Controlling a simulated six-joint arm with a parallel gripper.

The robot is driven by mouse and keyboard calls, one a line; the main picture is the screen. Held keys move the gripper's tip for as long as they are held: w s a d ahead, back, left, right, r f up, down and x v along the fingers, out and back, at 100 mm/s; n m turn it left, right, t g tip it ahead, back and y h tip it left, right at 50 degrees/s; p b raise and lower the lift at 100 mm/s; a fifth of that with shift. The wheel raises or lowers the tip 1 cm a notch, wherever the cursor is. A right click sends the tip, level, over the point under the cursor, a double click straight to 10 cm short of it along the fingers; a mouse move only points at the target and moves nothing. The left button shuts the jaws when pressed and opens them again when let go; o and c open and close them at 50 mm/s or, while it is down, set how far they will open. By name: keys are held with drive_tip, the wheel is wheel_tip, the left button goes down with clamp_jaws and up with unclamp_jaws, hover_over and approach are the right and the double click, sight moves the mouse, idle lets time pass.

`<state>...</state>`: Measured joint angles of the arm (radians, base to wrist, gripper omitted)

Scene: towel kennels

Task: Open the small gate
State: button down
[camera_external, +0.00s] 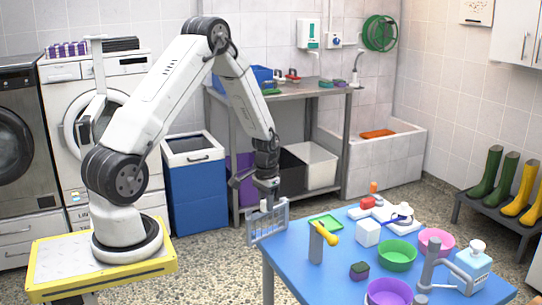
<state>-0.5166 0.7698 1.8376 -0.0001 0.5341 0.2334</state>
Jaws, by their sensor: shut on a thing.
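The small gate (268,226) is a pale grey barred panel at the back left corner of the blue table (292,262). It stands upright. My gripper (267,203) is at the top of the gate, pointing down, and is shut on it. The fingertips are small in this view, and the exact part of the gate between them is hard to make out. I cannot tell how far the gate is swung or where its hinge is.
A grey post (316,246) with a yellow-handled item (328,234) stands right of the gate. A green tray (325,223), white block (367,233), green bowl (397,254) and purple bowl (389,292) are farther right. Open floor lies left of the table.

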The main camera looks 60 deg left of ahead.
drive_tip(key=shift+a, duration=0.1)
idle(0.3)
drive_tip(key=shift+c, duration=2.2)
unclamp_jaws()
drive_tip(key=shift+r, duration=0.1)
drive_tip(key=shift+r, duration=3.85)
drive_tip(key=s+d+r+m+t, duration=0.1)
drive_tip(key=s+d, duration=0.4)
drive_tip(key=d, duration=0.6)
drive_tip(key=s+d+r+m+t, duration=0.1)
drive_tip(key=s+d, duration=0.4)
drive_tip(key=d, duration=0.6)
drive_tip(key=shift+r+m+t, duration=0.3)
drive_tip(key=shift+r+m, duration=0.3)
drive_tip(key=shift+r, duration=0.6)
